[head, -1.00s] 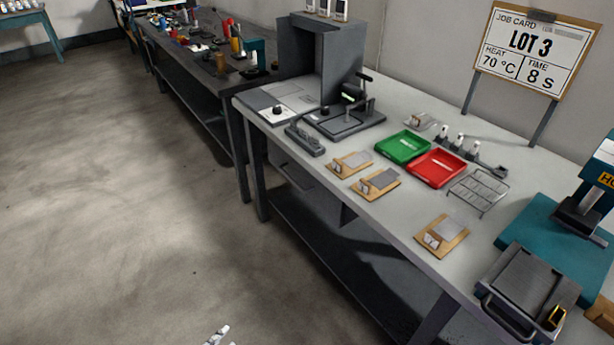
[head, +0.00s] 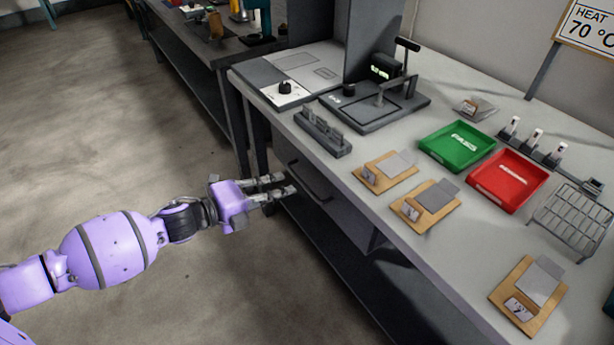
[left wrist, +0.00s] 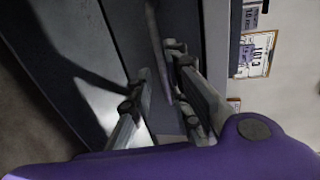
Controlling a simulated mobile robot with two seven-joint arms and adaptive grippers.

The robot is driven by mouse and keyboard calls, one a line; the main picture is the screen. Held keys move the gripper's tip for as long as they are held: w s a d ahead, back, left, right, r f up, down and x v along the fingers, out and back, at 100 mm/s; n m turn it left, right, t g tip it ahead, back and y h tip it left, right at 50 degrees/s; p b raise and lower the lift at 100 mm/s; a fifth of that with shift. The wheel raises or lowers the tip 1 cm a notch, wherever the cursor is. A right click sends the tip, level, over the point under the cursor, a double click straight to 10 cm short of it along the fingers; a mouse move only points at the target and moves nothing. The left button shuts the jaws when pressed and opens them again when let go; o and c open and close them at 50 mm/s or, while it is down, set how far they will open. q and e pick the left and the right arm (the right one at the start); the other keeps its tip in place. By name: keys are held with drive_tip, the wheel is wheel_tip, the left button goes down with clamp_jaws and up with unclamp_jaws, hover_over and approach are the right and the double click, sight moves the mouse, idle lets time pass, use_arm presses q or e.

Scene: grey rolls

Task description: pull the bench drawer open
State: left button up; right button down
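The bench drawer (head: 345,212) is a grey box under the near edge of the bench, and it looks shut. Its dark bar handle (head: 311,188) runs along the front and also shows in the left wrist view (left wrist: 157,45). My left gripper (head: 286,184) is open at the far-left end of the handle. In the left wrist view its two fingers (left wrist: 158,68) are apart, with the bar appearing between them. I cannot tell whether either finger touches it. My right gripper is not in view.
The bench top (head: 390,135) holds a green tray (head: 457,146), a red tray (head: 507,180), several wooden boards, a wire rack (head: 575,220) and a press-like device (head: 375,100). A lower shelf runs beneath the drawer. The floor (head: 100,150) beside the bench is clear.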

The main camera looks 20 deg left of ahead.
sight(302, 181)
use_arm(q)
drive_tip(key=x, duration=0.7)
drive_tip(key=shift+d+r+b, duration=0.1)
drive_tip(key=shift+d+b, duration=0.05)
drive_tip(key=shift+b, duration=0.15)
drive_tip(key=shift+c, duration=0.4)
clamp_jaws()
